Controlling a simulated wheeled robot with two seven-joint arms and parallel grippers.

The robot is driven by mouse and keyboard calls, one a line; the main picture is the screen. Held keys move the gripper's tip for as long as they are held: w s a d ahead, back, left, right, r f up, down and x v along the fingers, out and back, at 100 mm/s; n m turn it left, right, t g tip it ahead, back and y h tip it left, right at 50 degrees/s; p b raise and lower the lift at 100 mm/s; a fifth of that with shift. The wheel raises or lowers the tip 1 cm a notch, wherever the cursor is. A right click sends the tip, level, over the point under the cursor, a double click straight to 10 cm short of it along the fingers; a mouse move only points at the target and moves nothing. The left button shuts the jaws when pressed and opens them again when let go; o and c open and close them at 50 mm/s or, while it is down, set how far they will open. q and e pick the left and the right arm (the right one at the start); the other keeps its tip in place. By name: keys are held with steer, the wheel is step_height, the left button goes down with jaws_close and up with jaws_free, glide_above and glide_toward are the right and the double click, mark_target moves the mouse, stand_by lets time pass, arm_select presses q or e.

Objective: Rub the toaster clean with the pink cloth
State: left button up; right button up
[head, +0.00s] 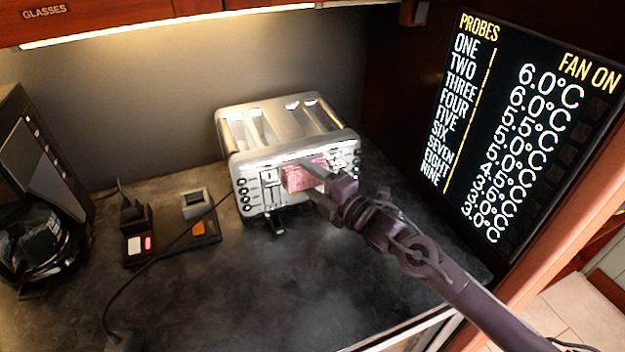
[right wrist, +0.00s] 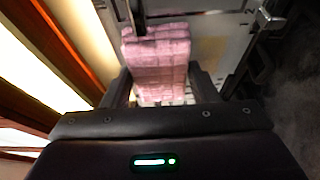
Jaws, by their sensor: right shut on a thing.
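The silver toaster (head: 290,125) stands on the dark counter against the back wall, with slots on top and knobs and levers on its front. The pink cloth (head: 298,178) is folded into a small pad at the toaster's front face. My right gripper (head: 322,180) is shut on the pink cloth and holds it against or very close to that front; exact contact cannot be told. In the right wrist view the cloth (right wrist: 158,65) sits between the fingers, with the toaster's metal front (right wrist: 215,45) behind it. My left gripper is not in view.
A coffee maker (head: 40,190) stands at the far left. A socket panel (head: 185,225) with switches and a plugged-in cord lies left of the toaster; the cord crosses the counter (head: 280,290). A display screen (head: 520,120) stands at the right. The front counter is mostly clear.

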steer(key=shift+f+b, duration=0.35)
steer(key=shift+f, duration=0.25)
steer(key=shift+f+b, duration=0.7)
steer(key=shift+f, duration=0.15)
steer(key=shift+f, duration=0.1)
steer(key=shift+f+b, duration=0.7)
steer(key=shift+b, duration=0.1)
steer(key=shift+r, duration=0.15)
steer(key=shift+r+p, duration=0.65)
steer(key=shift+r, duration=0.1)
